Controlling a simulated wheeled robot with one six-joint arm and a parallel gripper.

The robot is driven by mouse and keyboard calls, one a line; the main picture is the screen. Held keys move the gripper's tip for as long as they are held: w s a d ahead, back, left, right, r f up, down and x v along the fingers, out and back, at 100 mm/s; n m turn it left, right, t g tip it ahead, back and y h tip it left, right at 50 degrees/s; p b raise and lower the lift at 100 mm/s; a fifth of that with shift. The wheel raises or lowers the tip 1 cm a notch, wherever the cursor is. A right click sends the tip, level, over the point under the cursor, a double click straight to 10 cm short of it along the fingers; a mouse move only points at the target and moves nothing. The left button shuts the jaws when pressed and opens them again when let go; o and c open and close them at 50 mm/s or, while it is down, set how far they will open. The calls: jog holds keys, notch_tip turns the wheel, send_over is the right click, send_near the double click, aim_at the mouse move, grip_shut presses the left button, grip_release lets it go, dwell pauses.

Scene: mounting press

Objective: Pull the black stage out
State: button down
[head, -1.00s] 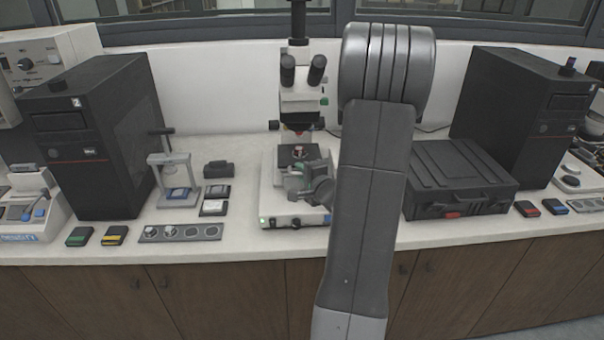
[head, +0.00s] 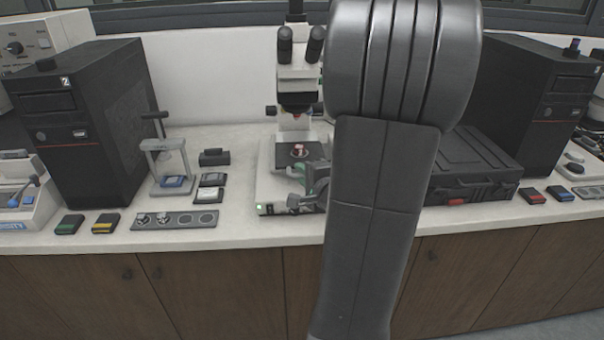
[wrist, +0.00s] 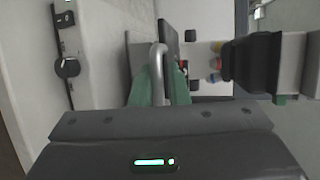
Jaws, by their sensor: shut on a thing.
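The black stage (head: 285,154) stands out in front of the white microscope's column (head: 296,70), with a small pinkish piece (head: 299,150) on it. In the wrist view, the stage appears as a dark plate edge (wrist: 168,38) beyond a rounded grey handle (wrist: 158,62). My gripper (head: 303,182) is at the stage's front, above the microscope's white base (head: 268,195). In the wrist view, the green fingers of my gripper (wrist: 159,88) are shut on the handle, one on each side. My arm hides the right part of the base.
A black case (head: 470,170) stands to the right, partly behind my arm. A small hand press (head: 168,165), a tray with round wells (head: 175,220) and a black computer tower (head: 85,125) stand to the left. The counter's front edge runs close below the base.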

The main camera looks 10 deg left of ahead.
jog(key=shift+s+f, duration=0.1)
jog(key=shift+f, duration=0.2)
jog(key=c, duration=1.5)
grip_release()
jog(key=shift+r, duration=0.15)
jog(key=v, duration=1.3)
jog(key=shift+s+d+b, duration=0.2)
jog(key=shift+d+b, duration=0.1)
jog(key=shift+b, duration=0.1)
jog(key=p+x, duration=0.1)
jog(key=x, duration=1.3)
jog(key=shift+r, duration=0.15)
jog(key=shift+s, duration=0.1)
